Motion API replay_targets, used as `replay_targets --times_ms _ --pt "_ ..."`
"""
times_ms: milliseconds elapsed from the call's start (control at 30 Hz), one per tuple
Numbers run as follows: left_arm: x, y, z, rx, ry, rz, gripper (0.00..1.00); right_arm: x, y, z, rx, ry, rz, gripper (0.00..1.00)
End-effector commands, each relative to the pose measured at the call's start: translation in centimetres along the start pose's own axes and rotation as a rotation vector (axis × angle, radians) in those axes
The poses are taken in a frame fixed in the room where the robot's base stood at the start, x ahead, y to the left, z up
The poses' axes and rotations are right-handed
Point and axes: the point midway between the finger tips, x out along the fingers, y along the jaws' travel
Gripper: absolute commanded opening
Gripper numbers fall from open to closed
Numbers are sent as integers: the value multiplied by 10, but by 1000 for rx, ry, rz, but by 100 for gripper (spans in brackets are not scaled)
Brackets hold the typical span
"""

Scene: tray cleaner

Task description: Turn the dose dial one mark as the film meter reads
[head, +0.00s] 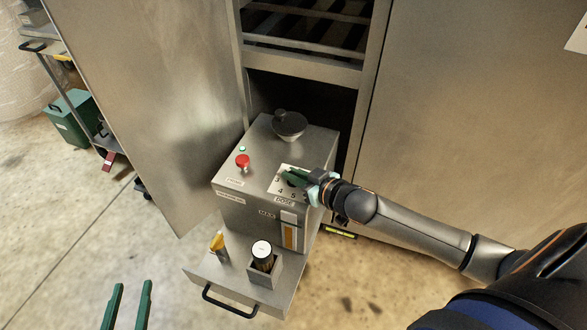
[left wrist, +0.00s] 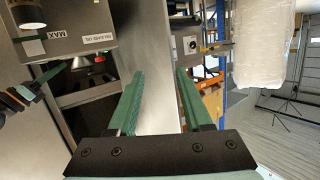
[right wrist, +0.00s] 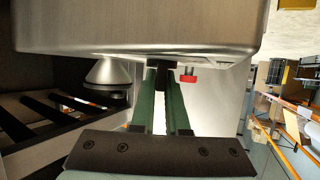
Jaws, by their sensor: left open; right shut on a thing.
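The dose dial's white plate (head: 281,191) is on top of the steel box, with the numbers 3, 4 and 5 showing. My right gripper (head: 296,178) covers the dial and hides its pointer. In the right wrist view its green fingers are closed around the dark dial knob (right wrist: 163,78). The film meter (head: 289,232) is an upright window on the box's front, beside a MAX label (head: 266,214); an orange fill shows in its lower part, under a pale upper part. My left gripper (head: 128,303) is open and empty, low over the floor at the left.
A red button (head: 242,161), a small green light (head: 242,148) and a grey funnel-like cup (head: 289,125) are on the box top. A steel door (head: 160,100) stands left of the box.

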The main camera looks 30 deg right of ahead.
Motion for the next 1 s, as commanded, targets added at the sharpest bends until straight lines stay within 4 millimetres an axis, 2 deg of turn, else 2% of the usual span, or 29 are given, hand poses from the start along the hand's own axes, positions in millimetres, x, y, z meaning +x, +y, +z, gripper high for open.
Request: replay_targets --times_ms 100,200,367,1000 --pt "-8 9 45 -56 -187 14 50 -1 2 -3 -28 -3 -55 0" --pt "-19 17 79 -93 -324 27 50 -1 2 -3 -49 -3 -104 0" --pt "-40 31 121 -144 -503 48 50 -1 3 -3 -84 -2 -181 0" --pt "-40 33 108 -146 -502 53 50 1 3 -3 -202 1 -473 0"
